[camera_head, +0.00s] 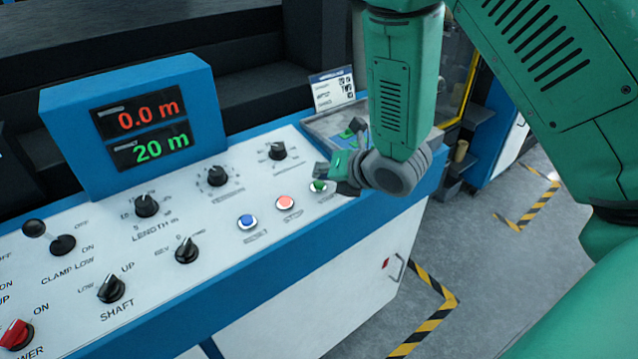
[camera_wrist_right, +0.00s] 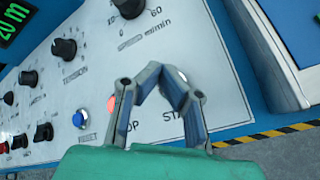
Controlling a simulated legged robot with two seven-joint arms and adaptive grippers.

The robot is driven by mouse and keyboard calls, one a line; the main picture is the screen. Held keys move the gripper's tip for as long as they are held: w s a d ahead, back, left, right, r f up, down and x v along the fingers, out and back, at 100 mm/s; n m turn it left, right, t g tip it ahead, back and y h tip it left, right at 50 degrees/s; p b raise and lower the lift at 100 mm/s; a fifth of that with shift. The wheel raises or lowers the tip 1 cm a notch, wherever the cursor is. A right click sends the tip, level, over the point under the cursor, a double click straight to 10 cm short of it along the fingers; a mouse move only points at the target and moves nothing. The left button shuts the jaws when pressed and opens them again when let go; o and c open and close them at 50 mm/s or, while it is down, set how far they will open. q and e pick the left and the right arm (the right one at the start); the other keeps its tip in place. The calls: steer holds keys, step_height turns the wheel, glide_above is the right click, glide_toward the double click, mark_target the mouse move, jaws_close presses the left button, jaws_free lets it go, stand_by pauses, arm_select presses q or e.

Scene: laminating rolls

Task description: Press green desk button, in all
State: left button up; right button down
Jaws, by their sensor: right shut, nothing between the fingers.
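The green button (camera_head: 319,185) is at the right end of a row of three on the white sloped control panel (camera_head: 230,270). My right gripper (camera_head: 324,170) is shut and empty, its fingertips close above and beside the green button. I cannot tell whether they touch. In the right wrist view the fingertips (camera_wrist_right: 157,70) meet over the panel. There the right finger hides most of the green button, and only a pale bit of rim (camera_wrist_right: 183,76) shows. My left gripper is not in view.
Left of the green button are a red button (camera_head: 285,203) and a blue button (camera_head: 248,222). Several black knobs and switches spread across the panel. A blue display (camera_head: 140,120) reads 0.0 m and 20 m. A small sign (camera_head: 332,90) stands behind my gripper.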

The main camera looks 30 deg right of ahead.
steer(key=shift+a, duration=0.2)
steer(key=shift+f, duration=0.1)
steer(key=shift+d+f+b, duration=0.2)
steer(key=shift+f+b, duration=0.1)
steer(key=shift+b, duration=0.1)
steer(key=shift+d, duration=0.1)
